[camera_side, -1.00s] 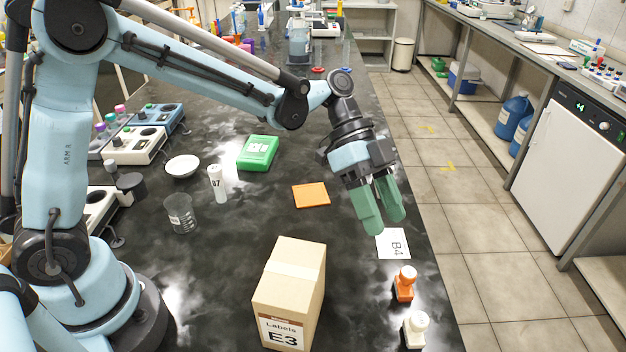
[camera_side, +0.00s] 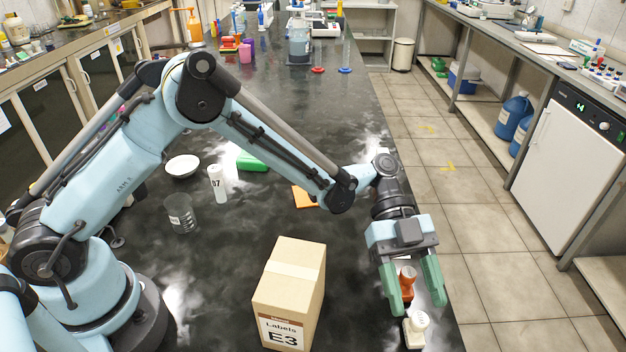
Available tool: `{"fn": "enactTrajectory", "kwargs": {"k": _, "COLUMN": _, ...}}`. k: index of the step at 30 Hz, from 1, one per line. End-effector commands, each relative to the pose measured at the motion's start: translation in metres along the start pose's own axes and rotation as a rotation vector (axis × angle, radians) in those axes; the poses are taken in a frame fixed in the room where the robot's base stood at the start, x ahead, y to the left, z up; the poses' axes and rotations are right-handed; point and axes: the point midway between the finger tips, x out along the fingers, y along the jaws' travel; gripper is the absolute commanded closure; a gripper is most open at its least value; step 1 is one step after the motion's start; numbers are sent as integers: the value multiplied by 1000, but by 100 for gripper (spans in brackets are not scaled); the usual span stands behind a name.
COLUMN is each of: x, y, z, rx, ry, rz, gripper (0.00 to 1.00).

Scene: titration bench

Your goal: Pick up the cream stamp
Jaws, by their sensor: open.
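The cream stamp (camera_side: 416,328) stands upright near the right edge of the black bench, at the bottom of the view. My gripper (camera_side: 418,307) is open, fingers pointing down, just behind and above the cream stamp. Its two green fingers are apart with nothing held between them. The orange stamp (camera_side: 407,278) stands just behind the cream one and shows between the fingers. Part of the orange stamp is hidden by the left finger.
A cardboard box marked E3 (camera_side: 290,290) stands left of the stamps. A beaker (camera_side: 180,214), a white bottle (camera_side: 217,184), a white dish (camera_side: 183,166) and an orange square (camera_side: 303,197) are further back. The bench's right edge is close to my gripper.

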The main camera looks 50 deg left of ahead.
Motion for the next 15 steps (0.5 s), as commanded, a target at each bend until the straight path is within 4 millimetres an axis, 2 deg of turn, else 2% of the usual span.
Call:
{"fn": "enactTrajectory", "kwargs": {"k": 8, "x": 17, "y": 0, "z": 2, "rx": 1, "ry": 0, "rz": 0, "gripper": 43}}
{"fn": "enactTrajectory", "kwargs": {"k": 15, "x": 50, "y": 2, "z": 6, "rx": 1, "ry": -1, "rz": 2, "gripper": 43}}
